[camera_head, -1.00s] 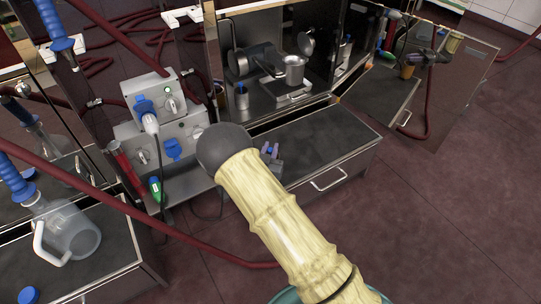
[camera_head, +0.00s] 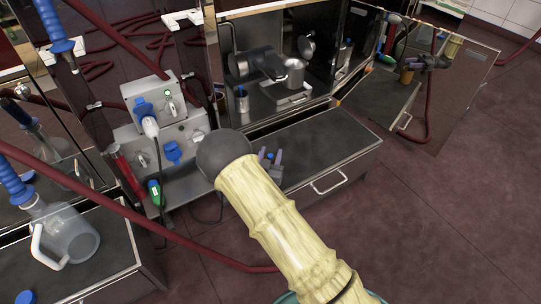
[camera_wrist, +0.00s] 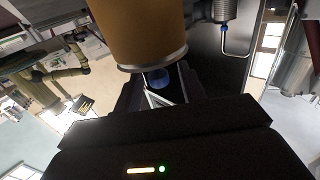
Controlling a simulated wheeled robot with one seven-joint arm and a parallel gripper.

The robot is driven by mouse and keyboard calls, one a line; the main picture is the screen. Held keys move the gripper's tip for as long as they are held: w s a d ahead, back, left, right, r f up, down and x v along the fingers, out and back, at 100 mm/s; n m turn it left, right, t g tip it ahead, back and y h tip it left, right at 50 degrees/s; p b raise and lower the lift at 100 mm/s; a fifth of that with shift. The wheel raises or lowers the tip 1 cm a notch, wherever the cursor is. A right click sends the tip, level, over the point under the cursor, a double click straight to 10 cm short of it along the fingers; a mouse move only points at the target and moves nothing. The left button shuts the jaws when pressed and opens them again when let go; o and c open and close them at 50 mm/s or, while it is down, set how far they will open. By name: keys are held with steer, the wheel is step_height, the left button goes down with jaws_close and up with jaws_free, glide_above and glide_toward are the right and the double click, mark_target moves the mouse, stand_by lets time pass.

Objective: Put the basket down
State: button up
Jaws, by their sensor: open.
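My gripper (camera_wrist: 160,80) shows in the wrist view as two dark fingers set apart, with a round blue spot (camera_wrist: 158,79) between them. A brown cylinder with a metal rim (camera_wrist: 140,30) hangs close beyond the fingers. A ribbed silver cylinder (camera_wrist: 225,10) with a thin bent rod is at its right. I cannot tell which of these, if any, is the basket. In the head view my arm's pale sleeve crosses the middle and its grey end hides what is behind it. A silver vessel (camera_head: 294,72) shows in the shiny cabinet behind, beside a grey cylindrical part.
The dark countertop (camera_head: 320,135) with a drawer handle below is mostly clear. Small purple and blue pieces (camera_head: 270,158) stand at its left. Grey pump boxes (camera_head: 160,110) are further left. A clear jug (camera_head: 65,235) stands at lower left. A red hose crosses the floor.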

steer(key=s+a+p, duration=0.2)
steer(key=s+p, duration=0.3)
steer(key=s, duration=0.6)
steer(key=shift+s, duration=0.4)
steer(key=shift+w, duration=0.15)
steer(key=w+d+r+m+g+y, duration=0.1)
steer(key=w+d+r+g+y, duration=0.2)
steer(key=d+r+g, duration=0.45)
steer(key=s+d+r+n+g, duration=0.1)
steer(key=s+d+r+g, duration=0.2)
steer(key=s, duration=0.6)
steer(key=s+d+r+n+g, duration=0.2)
steer(key=s+d+r+g, duration=0.2)
steer(key=s+d+r, duration=0.3)
steer(key=s+d, duration=0.2)
steer(key=d, duration=0.1)
steer(key=shift+s+r, duration=0.15)
steer(key=shift+r, duration=0.15)
